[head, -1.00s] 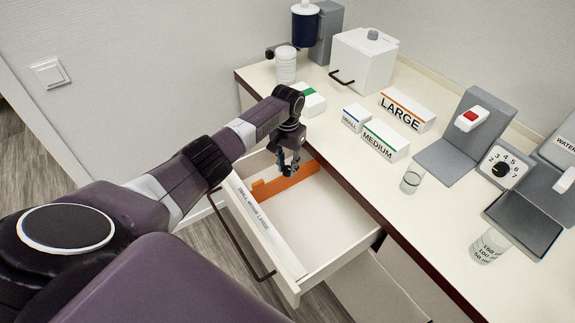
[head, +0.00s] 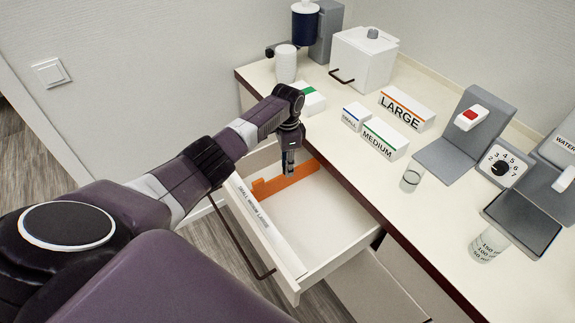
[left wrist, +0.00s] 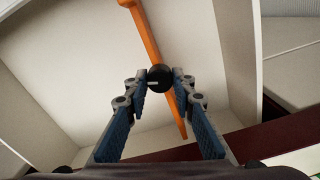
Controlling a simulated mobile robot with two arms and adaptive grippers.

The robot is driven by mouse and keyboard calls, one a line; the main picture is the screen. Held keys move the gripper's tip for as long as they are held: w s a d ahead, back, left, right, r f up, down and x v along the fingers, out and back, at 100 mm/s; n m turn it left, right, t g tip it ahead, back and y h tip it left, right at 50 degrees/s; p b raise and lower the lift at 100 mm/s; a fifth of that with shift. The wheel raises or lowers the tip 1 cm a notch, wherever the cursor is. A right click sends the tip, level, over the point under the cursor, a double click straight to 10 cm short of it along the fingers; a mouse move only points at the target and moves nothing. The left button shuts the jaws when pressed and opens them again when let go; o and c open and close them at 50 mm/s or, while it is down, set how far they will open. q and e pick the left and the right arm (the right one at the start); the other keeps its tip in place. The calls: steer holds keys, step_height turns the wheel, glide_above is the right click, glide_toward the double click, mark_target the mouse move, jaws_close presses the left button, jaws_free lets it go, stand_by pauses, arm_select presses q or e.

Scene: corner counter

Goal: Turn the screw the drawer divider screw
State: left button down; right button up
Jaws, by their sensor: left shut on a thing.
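The drawer divider (head: 286,183) is an orange strip lying across the open white drawer (head: 335,235). It also shows in the left wrist view as an orange bar (left wrist: 145,35). The drawer divider screw (left wrist: 160,78) is a round black knob with a light mark, at the divider. My left gripper (head: 290,172) points down into the drawer over the divider. In the left wrist view its two fingertips (left wrist: 160,80) are shut on the screw from both sides. In the head view the screw is hidden by the fingers. My right gripper is not in view.
The counter edge (head: 345,185) runs close behind the drawer. On the counter are small, MEDIUM (head: 385,139) and LARGE (head: 406,109) boxes, a glass (head: 411,179), a dial unit (head: 499,168) and a white canister box (head: 363,60). The drawer's right part is empty.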

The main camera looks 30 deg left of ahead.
arm_select(q)
steer(key=shift+m, duration=0.3)
steer(key=c, duration=1.6)
jaws_free()
step_height(320, 180, up, 12)
steer(key=shift+r, duration=0.1)
